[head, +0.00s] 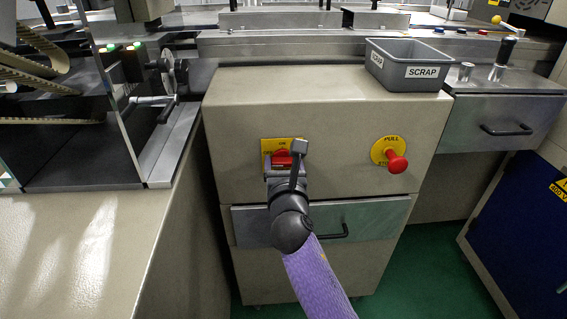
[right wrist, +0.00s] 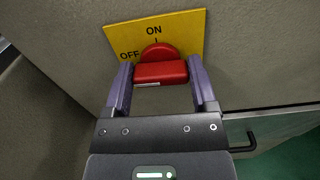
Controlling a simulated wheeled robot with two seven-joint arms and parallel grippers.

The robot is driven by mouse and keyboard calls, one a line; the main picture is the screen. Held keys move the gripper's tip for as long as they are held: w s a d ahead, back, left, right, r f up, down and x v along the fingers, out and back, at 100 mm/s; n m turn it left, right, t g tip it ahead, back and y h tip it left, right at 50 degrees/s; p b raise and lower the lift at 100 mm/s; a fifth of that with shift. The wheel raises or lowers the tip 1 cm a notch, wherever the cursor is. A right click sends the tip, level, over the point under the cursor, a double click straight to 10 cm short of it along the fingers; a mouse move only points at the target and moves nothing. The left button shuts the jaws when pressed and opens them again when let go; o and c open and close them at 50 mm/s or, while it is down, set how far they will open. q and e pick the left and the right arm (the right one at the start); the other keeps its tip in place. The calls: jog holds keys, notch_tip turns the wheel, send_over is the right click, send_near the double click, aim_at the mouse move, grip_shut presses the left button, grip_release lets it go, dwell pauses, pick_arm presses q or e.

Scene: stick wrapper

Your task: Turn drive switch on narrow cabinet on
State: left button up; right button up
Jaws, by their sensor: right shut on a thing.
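The narrow cabinet (head: 330,108) is beige and stands in the middle of the head view. Its drive switch (head: 283,158) is a red knob on a yellow plate (head: 268,145) at the upper front. In the right wrist view the red switch (right wrist: 160,72) has its bar lying crosswise between my fingers. The plate (right wrist: 185,25) there reads ON at the top and OFF at the left. My right gripper (right wrist: 160,80) is shut on the red knob, one finger at each end; it also shows in the head view (head: 282,168). My left gripper is out of view.
A red pull knob (head: 397,163) sits to the right on the same cabinet face. A drawer with a black handle (head: 335,232) lies below the switch. A grey SCRAP bin (head: 408,68) stands on the cabinet top. A beige bench (head: 70,240) is at the left.

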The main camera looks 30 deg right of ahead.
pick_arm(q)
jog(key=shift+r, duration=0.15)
pick_arm(e)
jog(key=m+p, duration=0.1)
jog(key=m, duration=0.2)
jog(key=shift+r, duration=0.1)
jog(key=m+p, duration=0.1)
jog(key=m, duration=0.3)
jog(key=shift+d, duration=0.1)
jog(key=m, duration=0.2)
jog(key=shift+f+m, duration=0.2)
jog(key=shift+m, duration=0.2)
jog(key=m, duration=0.5)
jog(key=shift+s, duration=0.1)
jog(key=shift+f+m, duration=0.1)
jog(key=shift+m, duration=0.8)
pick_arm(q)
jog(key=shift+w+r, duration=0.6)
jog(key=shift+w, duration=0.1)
pick_arm(e)
jog(key=shift+m, duration=0.6)
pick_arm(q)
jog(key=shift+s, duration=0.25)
